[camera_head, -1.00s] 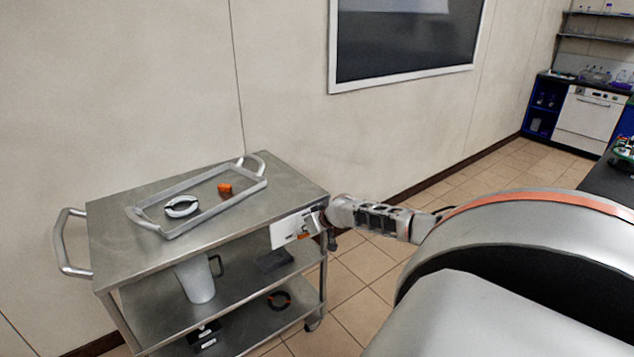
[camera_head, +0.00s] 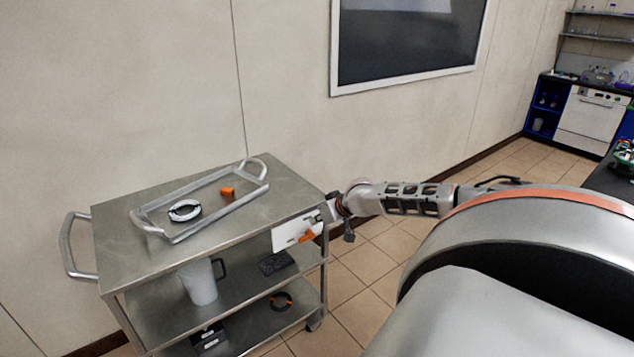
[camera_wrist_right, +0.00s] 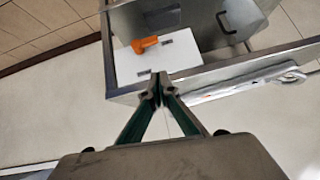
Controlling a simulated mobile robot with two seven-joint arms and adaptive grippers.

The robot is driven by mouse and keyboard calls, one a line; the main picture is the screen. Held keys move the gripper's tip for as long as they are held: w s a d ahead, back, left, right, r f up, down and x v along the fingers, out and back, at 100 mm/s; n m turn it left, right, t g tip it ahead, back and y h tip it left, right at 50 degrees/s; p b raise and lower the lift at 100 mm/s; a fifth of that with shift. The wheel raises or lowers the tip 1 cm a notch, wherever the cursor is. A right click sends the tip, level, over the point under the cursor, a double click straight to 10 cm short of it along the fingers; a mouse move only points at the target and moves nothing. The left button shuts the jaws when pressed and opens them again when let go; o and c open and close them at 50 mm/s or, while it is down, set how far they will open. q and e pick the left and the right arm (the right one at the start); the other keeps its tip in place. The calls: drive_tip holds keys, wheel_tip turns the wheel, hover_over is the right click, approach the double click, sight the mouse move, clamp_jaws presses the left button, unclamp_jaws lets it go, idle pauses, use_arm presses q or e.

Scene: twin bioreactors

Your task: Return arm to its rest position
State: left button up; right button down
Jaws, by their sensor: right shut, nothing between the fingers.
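My right arm (camera_head: 400,199) reaches in from the right to the near right corner of a steel cart (camera_head: 125,245). My right gripper (camera_head: 330,211) is by that corner, small and partly unclear in the head view. In the right wrist view the gripper (camera_wrist_right: 160,79) is shut with nothing in it. Its tips appear in front of the cart's edge, beside a white plate (camera_wrist_right: 180,65) with an orange piece (camera_wrist_right: 145,43). The gap between tips and plate cannot be told. My left gripper is not in view.
A tray (camera_head: 208,228) on the cart top holds a ring-shaped part (camera_head: 184,211) and an orange part (camera_head: 227,191). Open floor (camera_head: 375,270) lies right of the cart.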

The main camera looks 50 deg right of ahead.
drive_tip(key=shift+s+a+r, duration=0.1)
drive_tip(key=shift+s+r, duration=0.1)
drive_tip(key=shift+r, duration=0.05)
idle(0.5)
drive_tip(key=s+a+f+n+y, duration=0.2)
drive_tip(key=s+a+f, duration=0.2)
drive_tip(key=a+f, duration=0.65)
drive_tip(key=s+a+f+n+y, duration=0.15)
drive_tip(key=s+a+f, duration=0.45)
drive_tip(key=a, duration=0.7)
drive_tip(key=s+a+f+n, duration=0.1)
drive_tip(key=s+a, duration=0.5)
drive_tip(key=a, duration=0.3)
drive_tip(key=s+a+f+n+t, duration=0.1)
drive_tip(key=s+a+f+n, duration=0.1)
drive_tip(key=s+a, duration=0.5)
drive_tip(key=a, duration=0.3)
drive_tip(key=shift+a+t, duration=0.2)
drive_tip(key=shift+t, duration=0.1)
drive_tip(key=shift+n, duration=0.25)
